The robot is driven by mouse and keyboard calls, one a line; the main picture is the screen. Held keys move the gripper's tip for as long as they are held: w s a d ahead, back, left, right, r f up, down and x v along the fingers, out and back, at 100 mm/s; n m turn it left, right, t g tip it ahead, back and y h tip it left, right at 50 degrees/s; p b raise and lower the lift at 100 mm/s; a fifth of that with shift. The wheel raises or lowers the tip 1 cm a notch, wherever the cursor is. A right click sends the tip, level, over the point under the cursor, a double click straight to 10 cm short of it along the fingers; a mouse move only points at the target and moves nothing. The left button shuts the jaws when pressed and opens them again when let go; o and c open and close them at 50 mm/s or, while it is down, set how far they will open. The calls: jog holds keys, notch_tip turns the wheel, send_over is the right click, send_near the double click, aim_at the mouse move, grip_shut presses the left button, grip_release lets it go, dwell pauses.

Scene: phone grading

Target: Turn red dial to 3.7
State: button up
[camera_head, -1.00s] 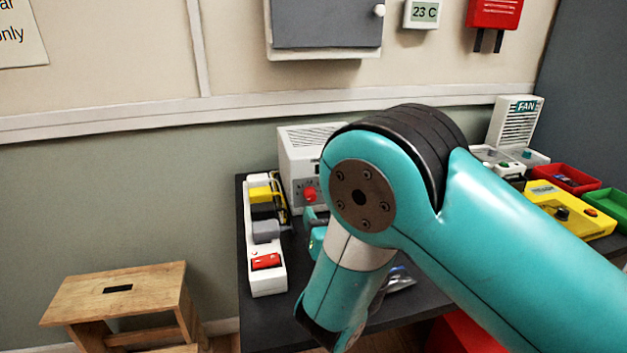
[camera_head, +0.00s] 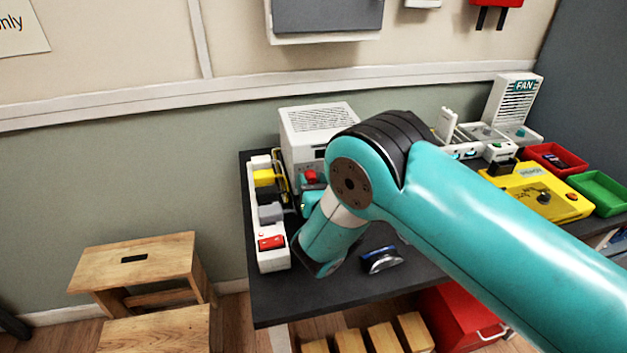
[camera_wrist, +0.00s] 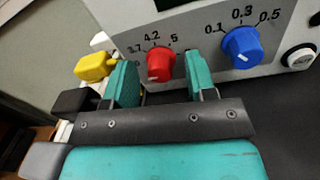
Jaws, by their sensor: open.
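The red dial (camera_wrist: 160,65) is on the front of a light grey box (camera_wrist: 190,25), with the marks 3.7, 4.2 and 5 printed around it. I cannot surely read where its pointer stands. My gripper (camera_wrist: 161,78) is open, one teal finger to the left of the dial and one to the right, with gaps on both sides. In the head view the red dial (camera_head: 311,176) shows beside my gripper (camera_head: 312,194), which my arm partly hides. The box (camera_head: 318,120) stands at the back of the dark table.
A white power strip (camera_head: 272,258) with yellow, black and grey plugs and a red switch lies at the left. A yellow device (camera_head: 530,190) stands at the right.

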jog(key=c, duration=0.9)
jog(key=shift+b, duration=0.3)
jog(key=m+b, duration=0.2)
jog(key=m, duration=0.1)
jog(key=m+b, duration=0.1)
jog(key=b, duration=0.1)
jog(key=shift+f+m, duration=0.25)
jog(key=shift+m, duration=0.05)
jog(key=m+b, duration=0.3)
jog(key=m, duration=0.1)
jog(key=shift+r+t+b, duration=0.1)
jog(key=shift+t+b, duration=0.2)
jog(key=shift+b, duration=0.1)
jog(key=shift+m, duration=0.3)
jog(key=o, duration=0.9)
